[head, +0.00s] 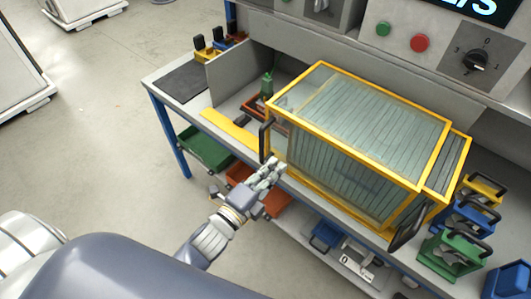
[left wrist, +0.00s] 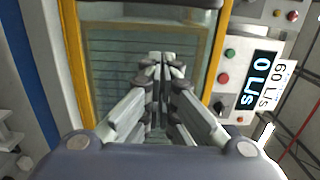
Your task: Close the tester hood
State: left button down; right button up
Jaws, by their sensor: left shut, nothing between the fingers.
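The tester hood (head: 365,110) is a clear box with a yellow frame and black handles, standing on the grey workbench in the head view. Its glass and yellow frame (left wrist: 83,70) fill the middle of the left wrist view. My left gripper (head: 275,168) is at the hood's left front corner, just below the black handle (head: 265,138). Its fingers are shut with nothing between them, and they also show in the left wrist view (left wrist: 160,65) in front of the glass. I cannot tell whether they touch the hood. My right gripper is not in view.
A control panel with a green button (head: 383,29), a red button (head: 420,43) and a black knob (head: 476,60) stands behind the bench. Green (head: 205,150) and orange bins sit below the bench edge. Blue, green and yellow holders stand at the right.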

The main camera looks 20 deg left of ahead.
pick_arm(q)
jog(key=shift+w+a+p, duration=0.7)
jog(key=shift+w+a, duration=0.75)
jog(key=shift+a, duration=0.1)
jog(key=shift+a, duration=0.1)
jog(key=shift+w+a, duration=0.1)
jog(key=shift+a, duration=0.15)
jog(key=w+a+b, duration=0.3)
jog(key=a, duration=0.7)
jog(key=w+a+b, duration=0.3)
jog(key=w+a, duration=0.1)
jog(key=a, duration=0.6)
jog(key=w+a+b, duration=0.3)
jog(key=w+a, duration=0.1)
jog(key=a, duration=0.6)
jog(key=shift+a+b, duration=0.3)
jog(key=shift+b, duration=0.1)
jog(key=shift+w+a+r, duration=0.1)
jog(key=shift+r, duration=0.05)
